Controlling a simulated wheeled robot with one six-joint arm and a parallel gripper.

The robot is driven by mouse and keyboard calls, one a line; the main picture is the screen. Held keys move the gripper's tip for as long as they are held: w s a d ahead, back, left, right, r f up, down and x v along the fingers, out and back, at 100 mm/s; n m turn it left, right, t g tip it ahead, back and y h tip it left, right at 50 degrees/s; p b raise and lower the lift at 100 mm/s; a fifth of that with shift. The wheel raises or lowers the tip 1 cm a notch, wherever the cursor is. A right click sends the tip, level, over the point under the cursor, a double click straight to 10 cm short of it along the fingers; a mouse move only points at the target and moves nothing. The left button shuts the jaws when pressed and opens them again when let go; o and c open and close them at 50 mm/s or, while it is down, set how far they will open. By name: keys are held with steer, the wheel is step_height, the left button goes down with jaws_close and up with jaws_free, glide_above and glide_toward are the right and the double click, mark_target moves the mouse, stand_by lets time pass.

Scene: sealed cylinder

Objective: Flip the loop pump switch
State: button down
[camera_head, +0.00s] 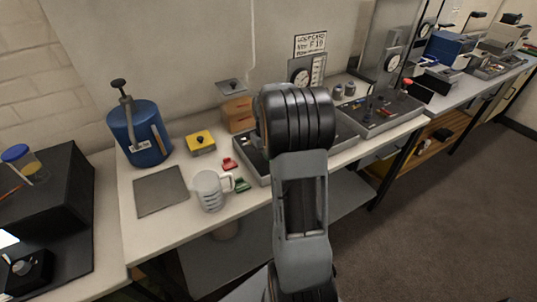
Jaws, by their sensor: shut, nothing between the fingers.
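My arm (301,205) rises through the middle of the picture and ends in a black ribbed joint in front of the bench. My gripper is not visible; it may be hidden behind that joint. I cannot tell which item is the loop pump switch. A small yellow box (200,146) with a black knob on top stands on the bench left of my arm. A grey tray or panel (250,161) with a dark inside is partly covered by my arm. A card (310,44) with writing like "LOOP CARD" is on the wall above a gauge panel (306,72).
A blue cylinder (139,140) with a valve stands at the left. A clear measuring jug (209,191), a red piece (230,164) and a green piece (242,185) lie near the front. A grey mat (161,191) is bare. More equipment (385,110) fills the bench's right.

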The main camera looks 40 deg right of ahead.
steer(key=shift+s+a+f, duration=0.1)
steer(key=shift+s+f, duration=0.45)
steer(key=shift+s, duration=0.1)
stand_by(0.3)
steer(key=shift+r+p, duration=0.5)
steer(key=r+p, duration=0.1)
steer(key=r, duration=0.1)
steer(key=w+r+p, duration=0.1)
steer(key=r+p, duration=0.1)
steer(key=r, duration=0.1)
steer(key=shift+d+p, duration=0.2)
steer(key=shift+p, duration=0.1)
step_height(320, 180, up, 9)
steer(key=b, duration=0.1)
steer(key=shift+w+b, duration=0.4)
steer(key=shift+w, duration=0.05)
